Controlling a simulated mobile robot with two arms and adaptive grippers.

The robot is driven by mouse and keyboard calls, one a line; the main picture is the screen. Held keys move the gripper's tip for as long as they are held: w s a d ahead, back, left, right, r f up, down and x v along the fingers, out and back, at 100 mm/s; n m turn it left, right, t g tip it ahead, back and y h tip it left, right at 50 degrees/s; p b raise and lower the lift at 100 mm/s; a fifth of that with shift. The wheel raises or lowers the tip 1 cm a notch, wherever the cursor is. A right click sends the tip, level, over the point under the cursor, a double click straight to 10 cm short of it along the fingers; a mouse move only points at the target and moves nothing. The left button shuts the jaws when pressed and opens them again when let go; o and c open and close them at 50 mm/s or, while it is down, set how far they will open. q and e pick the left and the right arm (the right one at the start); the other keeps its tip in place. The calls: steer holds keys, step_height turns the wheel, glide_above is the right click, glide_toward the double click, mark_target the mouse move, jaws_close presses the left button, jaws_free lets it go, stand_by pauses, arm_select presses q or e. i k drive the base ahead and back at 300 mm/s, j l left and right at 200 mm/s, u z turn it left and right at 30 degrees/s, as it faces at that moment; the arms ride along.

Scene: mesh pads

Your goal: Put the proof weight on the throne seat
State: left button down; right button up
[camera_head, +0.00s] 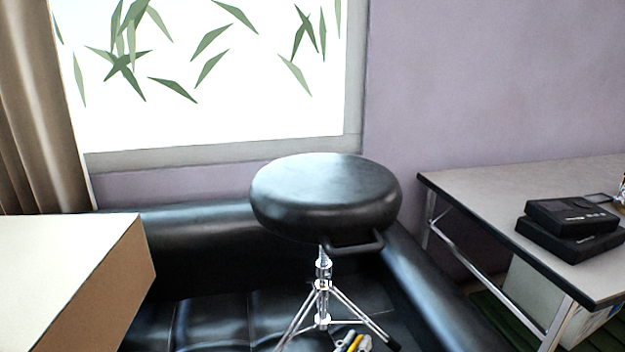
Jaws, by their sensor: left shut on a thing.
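The throne seat (325,190) is a thick round black cushion with a dark loop handle under its front edge. It stands on a chrome tripod stand in the middle of the view, and its top is bare. My left gripper (352,343) shows only in part at the bottom edge, below the seat and in front of the tripod, apart from the seat. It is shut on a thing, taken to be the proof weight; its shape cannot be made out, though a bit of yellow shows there. My right gripper is not in view.
A black leather sofa (205,250) lies behind and around the stand. A grey table (480,203) with black boxes (570,230) stands at the right. A pale box-like block (65,270) is at the lower left. The air above the seat is clear.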

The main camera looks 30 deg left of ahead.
mark_target(330, 178)
steer(key=l+u, duration=0.45)
steer(key=i+l+u, duration=0.1)
steer(key=l+u, duration=0.15)
steer(key=u, duration=0.15)
steer(key=l+u, duration=0.45)
steer(key=j, duration=0.1)
